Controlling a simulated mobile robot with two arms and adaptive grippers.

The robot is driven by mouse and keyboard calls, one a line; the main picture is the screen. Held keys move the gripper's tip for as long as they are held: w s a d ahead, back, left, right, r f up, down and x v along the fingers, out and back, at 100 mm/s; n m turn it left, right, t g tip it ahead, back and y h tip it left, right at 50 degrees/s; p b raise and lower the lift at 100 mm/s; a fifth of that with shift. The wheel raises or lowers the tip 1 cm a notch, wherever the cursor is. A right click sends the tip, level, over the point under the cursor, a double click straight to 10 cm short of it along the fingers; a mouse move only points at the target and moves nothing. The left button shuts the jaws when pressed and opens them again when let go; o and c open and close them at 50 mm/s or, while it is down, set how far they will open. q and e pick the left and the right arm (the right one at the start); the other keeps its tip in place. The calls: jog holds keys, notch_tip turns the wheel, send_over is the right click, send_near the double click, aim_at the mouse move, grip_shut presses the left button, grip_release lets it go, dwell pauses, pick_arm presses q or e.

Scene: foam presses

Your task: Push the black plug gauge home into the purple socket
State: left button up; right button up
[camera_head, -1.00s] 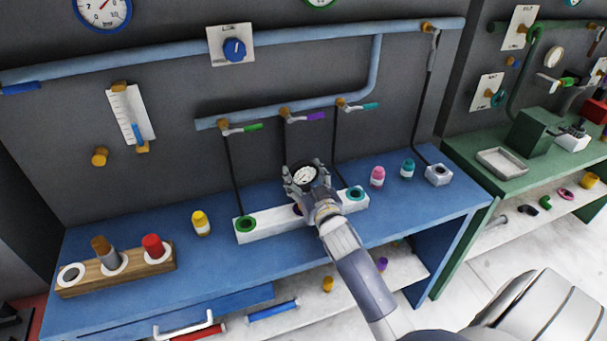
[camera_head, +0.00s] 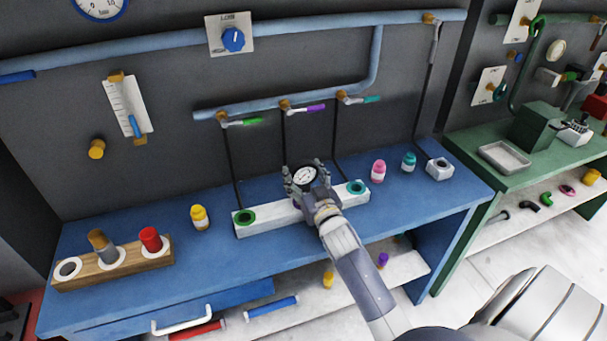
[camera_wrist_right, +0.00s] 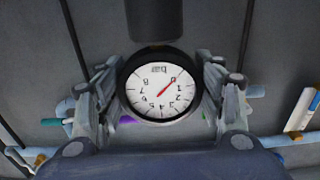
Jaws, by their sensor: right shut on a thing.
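The black plug gauge (camera_head: 304,176) has a round white dial with a red needle. My right gripper (camera_head: 306,186) is shut on it, fingers on both sides of the dial, above the middle of the white block (camera_head: 273,217). In the right wrist view the dial (camera_wrist_right: 160,88) faces the camera between the two fingers (camera_wrist_right: 160,105), and its thick black stem (camera_wrist_right: 154,20) runs off the top edge. The purple socket (camera_head: 296,206) in the block is mostly hidden behind my gripper. I cannot tell how deep the plug sits. My left gripper is not in view.
Green (camera_head: 245,217) and teal (camera_head: 355,187) sockets flank the middle one. A wooden rack (camera_head: 130,272) stands at the left. Yellow (camera_head: 199,217), pink (camera_head: 378,171) and teal (camera_head: 408,162) bottles stand on the blue bench (camera_head: 222,254). Black hoses hang behind the block.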

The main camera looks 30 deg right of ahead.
jog(key=shift+f, duration=0.2)
jog(key=o, duration=1.8)
jog(key=shift+o, duration=0.2)
jog(key=shift+f, duration=0.15)
jog(key=v, duration=1.2)
